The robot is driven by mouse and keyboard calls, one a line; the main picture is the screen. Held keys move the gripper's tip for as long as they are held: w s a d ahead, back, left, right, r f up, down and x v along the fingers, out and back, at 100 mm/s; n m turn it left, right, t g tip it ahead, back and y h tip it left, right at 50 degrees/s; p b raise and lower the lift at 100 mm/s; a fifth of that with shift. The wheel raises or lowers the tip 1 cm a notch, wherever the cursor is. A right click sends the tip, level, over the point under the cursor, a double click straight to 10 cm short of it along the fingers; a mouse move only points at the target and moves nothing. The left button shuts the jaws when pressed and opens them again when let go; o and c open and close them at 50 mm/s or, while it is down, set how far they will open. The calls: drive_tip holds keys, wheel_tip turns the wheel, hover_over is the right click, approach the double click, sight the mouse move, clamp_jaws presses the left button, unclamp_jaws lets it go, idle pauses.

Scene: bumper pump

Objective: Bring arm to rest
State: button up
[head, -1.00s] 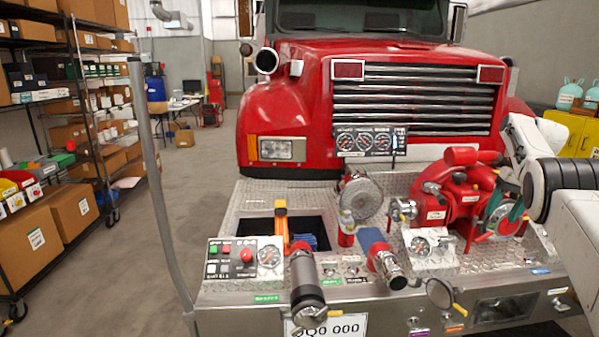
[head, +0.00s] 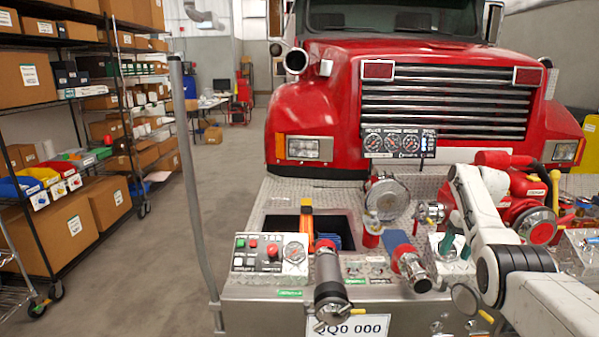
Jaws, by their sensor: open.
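My white arm reaches in from the lower right of the head view, bends at a black-ringed joint and rises in front of the red pump (head: 535,205). My gripper (head: 456,248), with teal fingertips, hangs beside the arm links, which partly hide it. Its fingertips are apart, with nothing seen held between them.
The diamond-plate bumper (head: 265,215) carries a control panel (head: 270,254), a capped black nozzle (head: 330,285) and a blue-and-red hose fitting (head: 408,262). A grey pole (head: 190,170) stands at its left. Shelving (head: 90,110) lines the left; the floor between is clear.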

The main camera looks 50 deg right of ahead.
drive_tip(key=w+a+f+n, duration=0.2)
drive_tip(key=w+a+f, duration=0.85)
drive_tip(key=a, duration=0.25)
drive_tip(key=w+a+f+n, duration=0.1)
drive_tip(key=a+f+n, duration=0.1)
drive_tip(key=a+f, duration=0.5)
drive_tip(key=w+a+f+n, duration=0.1)
drive_tip(key=a+f, duration=0.1)
drive_tip(key=a, duration=0.9)
drive_tip(key=s+a+f+n+g, duration=0.1)
drive_tip(key=s+a+n, duration=0.1)
drive_tip(key=s+a, duration=0.6)
drive_tip(key=s+a+f+n, duration=0.2)
drive_tip(key=s+a, duration=0.3)
drive_tip(key=a, duration=0.7)
drive_tip(key=s+a+r+n+h, duration=0.1)
drive_tip(key=s+a+r, duration=0.2)
drive_tip(key=s, duration=0.4)
drive_tip(key=shift+s+a+r, duration=0.15)
drive_tip(key=shift+s+r, duration=0.1)
drive_tip(key=shift+r, duration=0.1)
drive_tip(key=shift+c, duration=0.3)
